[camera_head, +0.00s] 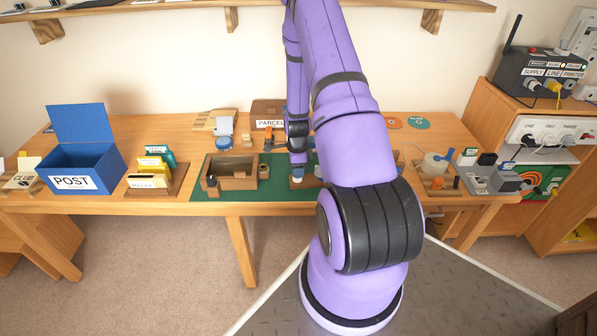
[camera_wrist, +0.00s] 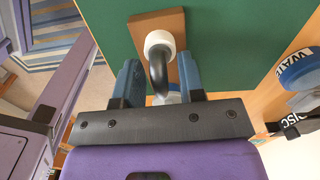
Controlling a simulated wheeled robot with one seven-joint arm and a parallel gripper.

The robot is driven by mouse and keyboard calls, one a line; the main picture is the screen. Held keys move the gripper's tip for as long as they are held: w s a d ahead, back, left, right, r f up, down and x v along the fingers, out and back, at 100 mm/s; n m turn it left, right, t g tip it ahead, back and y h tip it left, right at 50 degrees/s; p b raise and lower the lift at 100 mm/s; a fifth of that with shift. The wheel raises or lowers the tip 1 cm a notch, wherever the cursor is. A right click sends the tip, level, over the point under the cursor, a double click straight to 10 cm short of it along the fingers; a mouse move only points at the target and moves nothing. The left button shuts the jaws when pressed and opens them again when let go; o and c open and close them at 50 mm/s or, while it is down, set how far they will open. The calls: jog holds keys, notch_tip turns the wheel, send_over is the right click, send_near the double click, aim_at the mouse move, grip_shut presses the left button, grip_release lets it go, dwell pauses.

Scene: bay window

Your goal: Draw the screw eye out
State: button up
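The screw eye (camera_wrist: 158,72) shows in the wrist view as a dark curved ring rising from a round white collar (camera_wrist: 159,42). The collar sits on a brown wooden block (camera_wrist: 172,21) on the green mat (camera_wrist: 235,40). My gripper (camera_wrist: 159,66) has its two blue fingers spread, one on each side of the ring, with a gap on both sides. The ring's lower part is hidden near the gripper's dark palm. In the head view my gripper (camera_head: 298,168) is over the mat's near right part, and my arm hides much there; the ring cannot be made out.
A wooden box (camera_head: 230,184) stands on the mat to the left. Farther left are a card rack (camera_head: 158,185) and an open blue POST box (camera_head: 80,170). A blue-topped round item (camera_wrist: 300,70) lies right of the block.

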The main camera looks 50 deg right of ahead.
grip_shut()
jog(key=shift+r, duration=0.8)
dwell(0.6)
jog(key=shift+r, duration=1)
